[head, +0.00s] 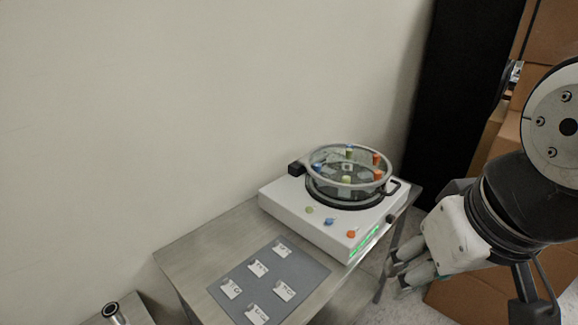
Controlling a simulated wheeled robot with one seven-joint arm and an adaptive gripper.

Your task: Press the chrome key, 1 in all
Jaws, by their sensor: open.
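A white machine (318,228) stands on a metal table. Its top carries a yellow-green key (310,210), a blue key (329,221) and an orange-red key (351,233) in a row near the front. I cannot make out a chrome key for certain at this size. A round chamber with a clear lid (347,165) sits behind the keys, with small coloured pieces in it. My gripper (394,266) is open, to the right of the machine and apart from it. Nothing shows between its fingers.
A grey mat (268,281) with several small labelled pale pieces lies on the metal table (203,243) left of the machine. A shiny metal cylinder (113,314) stands at the lower left. Cardboard boxes (466,296) and a black panel (455,90) are at the right.

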